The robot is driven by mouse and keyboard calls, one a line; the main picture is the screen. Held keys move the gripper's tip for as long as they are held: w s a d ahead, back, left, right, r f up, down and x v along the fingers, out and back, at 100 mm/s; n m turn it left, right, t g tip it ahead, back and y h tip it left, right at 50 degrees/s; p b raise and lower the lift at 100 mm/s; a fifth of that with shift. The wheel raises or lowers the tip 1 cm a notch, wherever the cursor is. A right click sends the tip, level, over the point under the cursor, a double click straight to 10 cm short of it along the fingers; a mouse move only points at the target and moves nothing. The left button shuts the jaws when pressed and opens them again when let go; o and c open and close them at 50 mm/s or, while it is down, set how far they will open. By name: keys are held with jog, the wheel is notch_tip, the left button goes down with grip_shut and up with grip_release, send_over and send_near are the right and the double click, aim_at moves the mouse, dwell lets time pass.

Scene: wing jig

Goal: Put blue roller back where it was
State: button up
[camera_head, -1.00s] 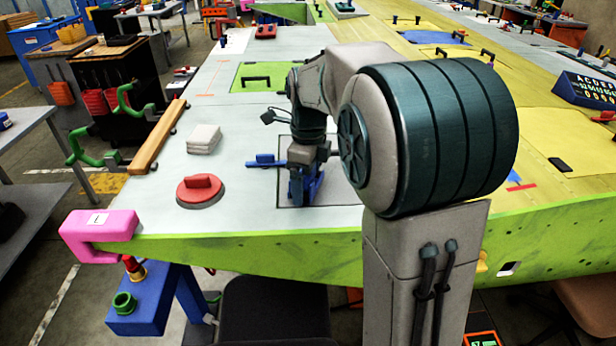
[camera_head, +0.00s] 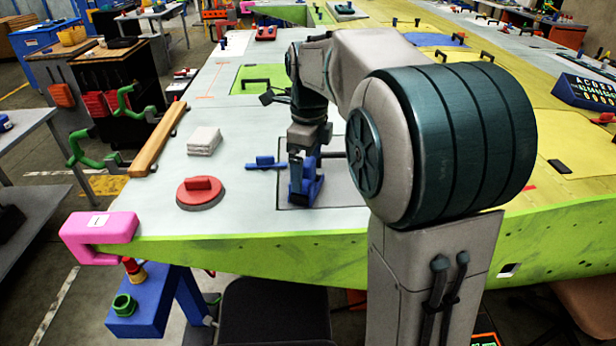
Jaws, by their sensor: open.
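A slim blue tool (camera_head: 265,163), which looks like the blue roller, lies on the pale wing skin at the left edge of a grey panel (camera_head: 340,193). My gripper (camera_head: 304,194), with blue jaws, points down over that panel, just right of the blue tool. The jaws are open. I cannot tell whether they touch the tool or the panel. A thin dark rod (camera_head: 333,155) shows just right of the gripper; whether it belongs to the tool is unclear. My arm hides the surface to the right.
A red round-based handle (camera_head: 201,192), a white stack (camera_head: 204,140) and a wooden bar (camera_head: 158,140) lie to the left. A pink clamp (camera_head: 98,236) grips the front left corner. Green clamps (camera_head: 92,150) stand at the left edge. Pale skin between them is free.

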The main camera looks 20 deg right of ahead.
aim_at(309, 165)
notch_tip(309, 165, up, 7)
jog(key=shift+f, duration=0.1)
jog(key=shift+s+d+r, duration=0.1)
jog(key=shift+s+r, duration=0.05)
jog(key=shift+r, duration=0.05)
jog(key=s+f+n, duration=0.2)
jog(key=s+n, duration=0.1)
jog(key=n, duration=0.1)
jog(key=s+f+n+t, duration=0.1)
jog(key=s+f+n, duration=0.1)
jog(key=s+n, duration=0.2)
jog(key=s+f+n, duration=0.1)
jog(key=s+n, duration=0.3)
jog(key=n, duration=0.1)
jog(key=shift+s+f+n+t, duration=0.15)
jog(key=shift+f+n+t, duration=0.15)
jog(key=shift+f, duration=0.1)
jog(key=s+f+n+t, duration=0.1)
jog(key=s+f+n, duration=0.6)
jog(key=s+n, duration=0.2)
jog(key=shift+s+f+n, duration=0.15)
jog(key=shift+f+n, duration=0.2)
jog(key=shift+n, duration=0.75)
jog(key=shift+c, duration=0.3)
